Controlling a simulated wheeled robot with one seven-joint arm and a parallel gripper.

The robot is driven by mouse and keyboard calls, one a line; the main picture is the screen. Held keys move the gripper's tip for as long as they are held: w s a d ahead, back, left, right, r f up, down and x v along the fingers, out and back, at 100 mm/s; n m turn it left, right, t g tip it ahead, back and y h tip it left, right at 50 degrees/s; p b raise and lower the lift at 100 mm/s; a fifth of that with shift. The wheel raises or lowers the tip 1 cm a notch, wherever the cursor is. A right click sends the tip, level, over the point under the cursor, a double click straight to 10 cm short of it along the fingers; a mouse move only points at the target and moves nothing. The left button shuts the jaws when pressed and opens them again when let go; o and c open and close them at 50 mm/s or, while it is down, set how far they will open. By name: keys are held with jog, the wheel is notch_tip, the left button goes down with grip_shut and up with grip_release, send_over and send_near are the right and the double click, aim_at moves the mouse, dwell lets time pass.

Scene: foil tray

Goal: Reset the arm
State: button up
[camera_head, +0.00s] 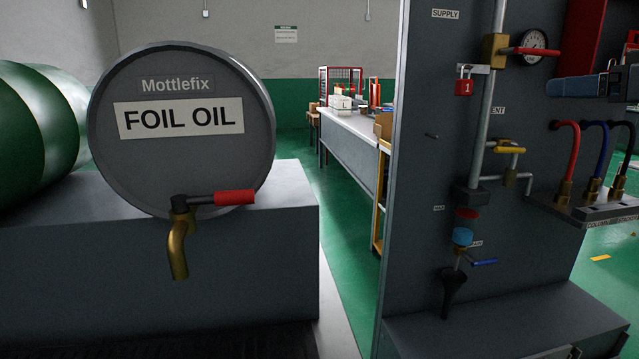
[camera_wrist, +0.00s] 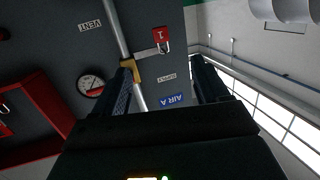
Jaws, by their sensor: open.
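My gripper (camera_wrist: 162,62) is open in the wrist view, its two dark fingers apart with nothing held between them. Beyond them are the grey panel, a steel pipe (camera_wrist: 139,98) and a red padlock (camera_wrist: 161,35) marked 1, all seen turned over. The left fingertip overlaps the brass valve (camera_wrist: 132,72) in the picture; I cannot tell whether they touch. In the head view a dark blue part of my arm end (camera_head: 580,86) shows at the right edge, in front of the panel and right of the gauge. The rest of my arm is out of that view.
The panel (camera_head: 415,160) carries a red-handled valve (camera_head: 535,51), a gauge (camera_head: 534,41), a yellow lever (camera_head: 509,150), a blue lever (camera_head: 484,262) and several coloured hoses (camera_head: 574,150). A foil oil drum (camera_head: 180,85) with a brass tap (camera_head: 177,250) stands left. Green floor (camera_head: 345,260) lies between.

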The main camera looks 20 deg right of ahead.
jog(key=w+a+f+m+h, duration=0.1)
jog(key=w+a+f+m, duration=0.3)
jog(key=f, duration=0.6)
jog(key=w+a+f, duration=0.1)
jog(key=a+f, duration=0.4)
jog(key=f, duration=0.4)
jog(key=s+a+f+m+h, duration=0.1)
jog(key=s+a+f, duration=0.1)
jog(key=a+f, duration=0.45)
jog(key=s+a+f+m+h, duration=0.1)
jog(key=s+a+f, duration=0.2)
jog(key=a+f, duration=0.35)
jog(key=s+a+f+n+g, duration=0.1)
jog(key=s+a+f, duration=0.4)
jog(key=s, duration=0.2)
jog(key=s+a+f+g, duration=0.1)
jog(key=s+a+f, duration=0.4)
jog(key=s, duration=0.2)
jog(key=s+a+r+n+y, duration=0.1)
jog(key=s+a+r+n, duration=0.1)
jog(key=s, duration=0.6)
jog(key=s+a+r+n+y, duration=0.2)
jog(key=s+a+n, duration=0.1)
jog(key=s, duration=0.5)
jog(key=shift+s+a+r, duration=0.2)
jog(key=shift+s+a, duration=0.15)
jog(key=shift+a, duration=0.25)
